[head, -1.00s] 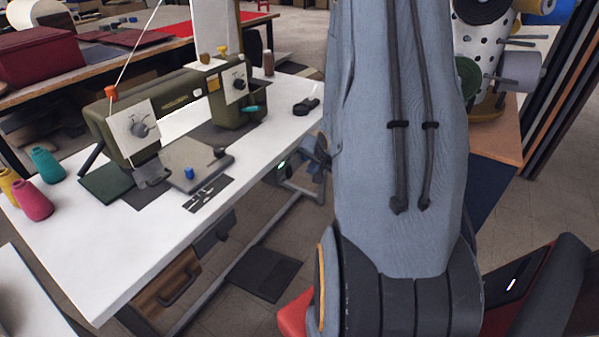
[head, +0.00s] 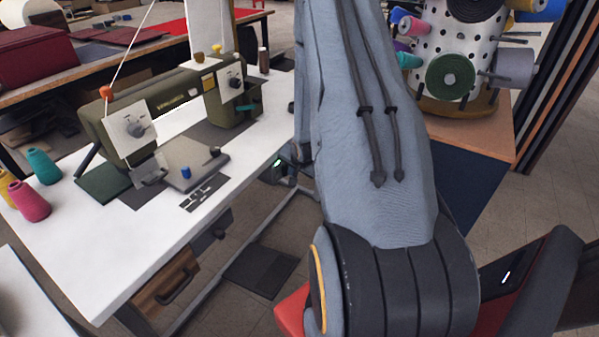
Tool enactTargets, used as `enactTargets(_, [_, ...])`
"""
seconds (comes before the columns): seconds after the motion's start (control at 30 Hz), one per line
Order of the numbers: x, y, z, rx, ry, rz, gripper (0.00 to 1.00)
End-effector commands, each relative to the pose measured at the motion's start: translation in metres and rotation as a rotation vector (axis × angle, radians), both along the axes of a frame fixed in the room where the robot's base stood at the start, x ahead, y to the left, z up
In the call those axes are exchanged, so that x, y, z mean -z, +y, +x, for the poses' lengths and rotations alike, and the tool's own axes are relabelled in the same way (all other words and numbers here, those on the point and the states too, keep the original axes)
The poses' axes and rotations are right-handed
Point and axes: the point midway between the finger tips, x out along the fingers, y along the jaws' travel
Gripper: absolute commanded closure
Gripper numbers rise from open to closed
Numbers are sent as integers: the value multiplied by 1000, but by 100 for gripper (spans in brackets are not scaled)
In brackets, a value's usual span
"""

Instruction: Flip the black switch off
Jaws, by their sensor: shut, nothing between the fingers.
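A dark switch box (head: 279,169) with a small green light sits under the right edge of the white table. It is small and partly hidden, and I cannot make out which way its switch is set. My arm comes down in front of the table's right end. A dark part of my gripper (head: 297,154) shows at the lower end of the forearm, right beside the switch box. The rest of it is hidden behind my arm. It appears shut and empty; I cannot tell if it touches the switch.
An olive sewing machine (head: 165,103) stands on the white table (head: 75,240). Teal and pink thread cones (head: 30,201) stand at the left. A white perforated thread stand (head: 433,43) stands on a wooden table at the right. A dark pedal (head: 262,271) lies on the floor.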

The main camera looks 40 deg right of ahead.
Motion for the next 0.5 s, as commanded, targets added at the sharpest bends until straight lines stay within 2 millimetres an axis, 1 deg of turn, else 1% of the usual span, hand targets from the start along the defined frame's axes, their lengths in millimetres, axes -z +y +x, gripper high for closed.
enactTargets(0.1, [0, 2, 3, 0, 0, 1, 100])
enactTargets(0.37, [1, 2, 3, 0, 0, 1, 100])
enactTargets(0.5, [5, 3, 7, 0, 1, 0, 100])
